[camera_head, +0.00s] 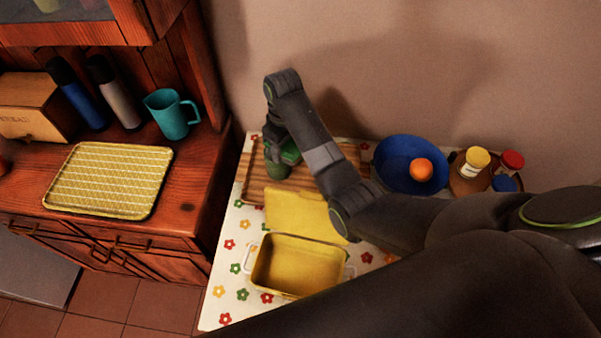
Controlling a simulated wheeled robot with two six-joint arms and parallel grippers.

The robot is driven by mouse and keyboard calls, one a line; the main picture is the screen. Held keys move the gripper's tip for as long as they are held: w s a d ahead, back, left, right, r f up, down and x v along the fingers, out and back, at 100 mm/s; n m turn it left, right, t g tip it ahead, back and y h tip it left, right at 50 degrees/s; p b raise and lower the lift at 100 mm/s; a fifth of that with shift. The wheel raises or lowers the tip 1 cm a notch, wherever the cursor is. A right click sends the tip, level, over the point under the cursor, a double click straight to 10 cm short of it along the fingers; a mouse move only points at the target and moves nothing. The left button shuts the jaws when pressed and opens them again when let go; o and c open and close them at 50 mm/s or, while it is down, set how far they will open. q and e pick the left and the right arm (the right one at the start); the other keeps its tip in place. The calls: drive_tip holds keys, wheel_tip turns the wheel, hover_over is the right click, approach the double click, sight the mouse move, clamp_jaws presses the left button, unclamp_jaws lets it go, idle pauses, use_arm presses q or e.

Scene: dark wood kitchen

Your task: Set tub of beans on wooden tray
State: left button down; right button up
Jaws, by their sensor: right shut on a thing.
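The tub of beans is a green tub (277,171), mostly hidden under my right gripper (280,152). My right gripper points down and is shut on the tub. The wooden tray (252,186) is striped and lies against the wall on the flowered tabletop. The tub is over the left part of the tray. I cannot tell whether its base touches the tray. My right arm covers the middle of the tray. My left gripper is not in view.
An open yellow box (300,284) with a lid (287,213) stands in front of the tray. A blue bowl (393,166) with an orange (421,169) and several jars on a round tray are to the right. The left cabinet holds a yellow tray (108,181) and teal jug (170,117).

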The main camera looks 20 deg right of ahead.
drive_tip(key=s+d+f+n+p, duration=0.2)
drive_tip(key=s+d+n, duration=0.3)
drive_tip(key=d+n, duration=0.75)
drive_tip(key=f, duration=0.1)
drive_tip(key=a+f+n, duration=0.1)
drive_tip(key=f, duration=0.1)
drive_tip(key=a+f+n, duration=0.1)
drive_tip(key=f, duration=0.1)
drive_tip(key=shift+s+a+n, duration=0.1)
drive_tip(key=shift+n, duration=0.15)
drive_tip(key=shift+f+p, duration=0.3)
drive_tip(key=shift+f, duration=2)
drive_tip(key=shift+f, duration=0.15)
drive_tip(key=o, duration=1.1)
drive_tip(key=shift+c, duration=0.2)
